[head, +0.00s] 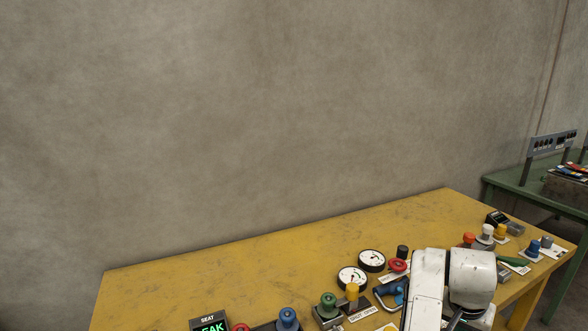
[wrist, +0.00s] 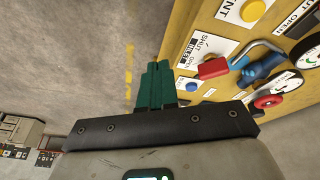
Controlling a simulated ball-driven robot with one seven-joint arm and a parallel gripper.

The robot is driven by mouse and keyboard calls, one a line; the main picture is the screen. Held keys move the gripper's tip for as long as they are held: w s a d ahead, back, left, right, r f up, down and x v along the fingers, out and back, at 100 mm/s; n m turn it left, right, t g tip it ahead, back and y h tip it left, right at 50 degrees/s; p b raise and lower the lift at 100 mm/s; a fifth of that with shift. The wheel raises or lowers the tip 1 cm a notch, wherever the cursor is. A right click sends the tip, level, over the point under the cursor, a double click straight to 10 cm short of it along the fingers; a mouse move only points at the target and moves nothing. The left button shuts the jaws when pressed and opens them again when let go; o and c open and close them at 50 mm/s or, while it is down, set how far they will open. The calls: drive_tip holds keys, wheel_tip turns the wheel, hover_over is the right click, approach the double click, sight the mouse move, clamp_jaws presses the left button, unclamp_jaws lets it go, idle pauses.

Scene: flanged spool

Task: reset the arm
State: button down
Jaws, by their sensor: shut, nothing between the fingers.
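My gripper (wrist: 158,72) shows in the wrist view as dark green fingers pressed together, shut and empty. It points past the edge of the yellow bench (wrist: 178,52), with bare floor to its left. A red block (wrist: 213,68) and a blue valve handle (wrist: 262,66) on the bench are to the right of the fingertips. In the head view my white arm (head: 428,285) reaches over the right part of the bench (head: 230,262). The fingers are hidden there.
Two gauges (head: 352,278), a green knob (head: 328,303), a red handwheel (head: 397,265) and a yellow knob (head: 352,290) stand close to my arm. A display (head: 210,325) is at the front left. The bench's back left is clear. A green table (head: 520,192) stands at the far right.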

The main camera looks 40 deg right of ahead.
drive_tip(key=s+a+f+n+y, duration=0.1)
drive_tip(key=a+f+n, duration=0.3)
drive_tip(key=a, duration=0.6)
drive_tip(key=s+a+f+n+t+y, duration=0.1)
drive_tip(key=s+a+f+n, duration=0.2)
drive_tip(key=a, duration=0.7)
drive_tip(key=s+a+f+n+y, duration=0.1)
drive_tip(key=s+a+f+n, duration=0.1)
drive_tip(key=a+f+n, duration=0.5)
drive_tip(key=a+n, duration=0.1)
drive_tip(key=a, duration=0.2)
